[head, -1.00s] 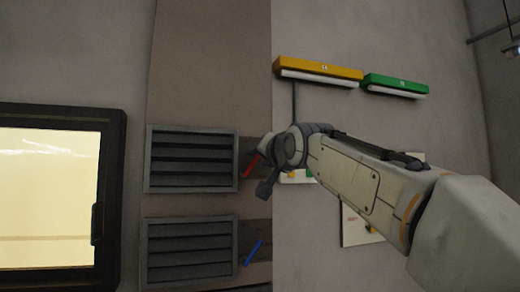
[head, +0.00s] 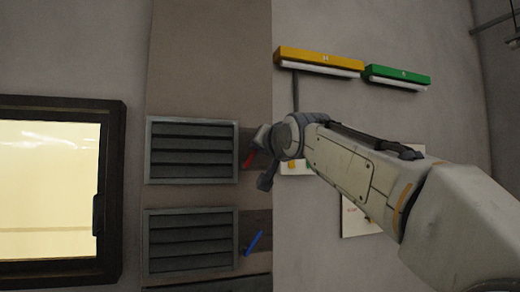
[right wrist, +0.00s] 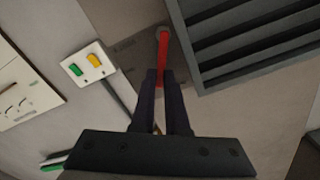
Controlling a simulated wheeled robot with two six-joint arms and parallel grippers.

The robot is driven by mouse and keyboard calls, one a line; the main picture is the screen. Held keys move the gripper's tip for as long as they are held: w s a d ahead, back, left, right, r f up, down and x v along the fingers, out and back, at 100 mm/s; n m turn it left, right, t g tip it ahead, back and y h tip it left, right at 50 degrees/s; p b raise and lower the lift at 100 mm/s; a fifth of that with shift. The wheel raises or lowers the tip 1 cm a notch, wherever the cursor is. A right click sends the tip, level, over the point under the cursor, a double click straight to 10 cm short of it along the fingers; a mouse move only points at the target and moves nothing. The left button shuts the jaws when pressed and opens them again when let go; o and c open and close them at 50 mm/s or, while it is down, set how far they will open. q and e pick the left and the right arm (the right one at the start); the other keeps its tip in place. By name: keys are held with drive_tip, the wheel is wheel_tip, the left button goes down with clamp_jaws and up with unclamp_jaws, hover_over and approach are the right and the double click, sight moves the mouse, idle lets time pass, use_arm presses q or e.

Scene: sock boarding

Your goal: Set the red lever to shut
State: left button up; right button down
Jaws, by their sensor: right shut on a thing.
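The red lever (head: 250,158) is beside the right edge of the upper grey louvred vent (head: 238,150), tilted in the head view. In the right wrist view the red lever (right wrist: 163,48) runs down between the two dark fingers. My right gripper (right wrist: 162,75) is shut on its lower end. In the head view my right gripper (head: 262,160) is at the lever, partly hidden by its own wrist. My left gripper is not in view.
A blue lever (head: 253,243) is beside the lower vent (head: 190,242). A switch plate (right wrist: 88,64) with green and yellow switches is near the gripper. Yellow (head: 318,60) and green (head: 397,76) lamp fixtures are above. A lit window (head: 50,190) is at left.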

drive_tip(key=shift+s+a+r+n, duration=0.1)
drive_tip(key=shift+a+n, duration=0.25)
drive_tip(key=shift+n, duration=0.6)
drive_tip(key=shift+s+a+r+n, duration=0.15)
drive_tip(key=shift+a+n, duration=0.2)
drive_tip(key=shift+n, duration=0.65)
drive_tip(key=shift+s+a+n, duration=0.1)
drive_tip(key=shift+a+n, duration=0.25)
drive_tip(key=shift+n, duration=0.6)
drive_tip(key=c, duration=0.9)
unclamp_jaws()
drive_tip(key=b+v, duration=0.5)
drive_tip(key=v, duration=0.5)
drive_tip(key=shift+s+d, duration=0.1)
drive_tip(key=shift+s, duration=0.15)
